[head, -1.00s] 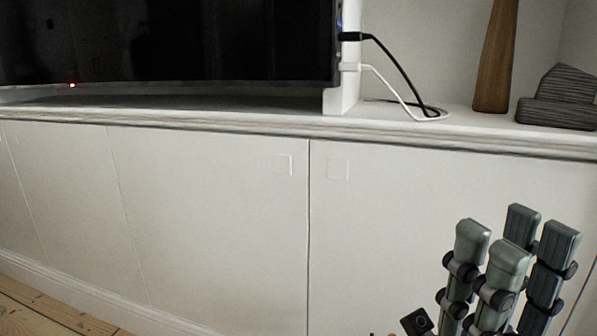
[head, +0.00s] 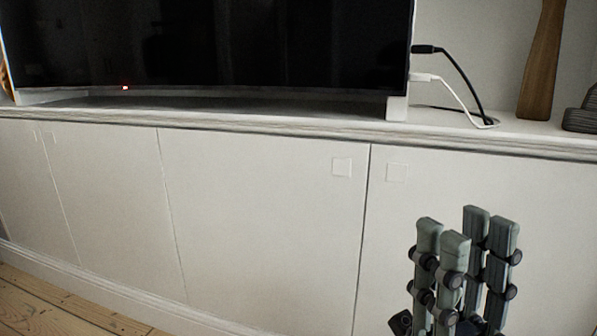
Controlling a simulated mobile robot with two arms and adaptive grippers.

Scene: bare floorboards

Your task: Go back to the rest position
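My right gripper (head: 466,238) is at the lower right of the head view, its fingers pointing up in front of the white cabinet. A gap shows between its two pairs of grey-green and dark fingers, and nothing is between them. It is open and empty. My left gripper is not in the head view.
A long white cabinet (head: 262,220) with flat doors runs across the view. On its top stand a dark curved television (head: 215,45), a wooden object (head: 543,62) and a dark grey ridged object (head: 582,118). Cables (head: 462,82) hang beside the television. Floorboards (head: 50,305) show at the lower left.

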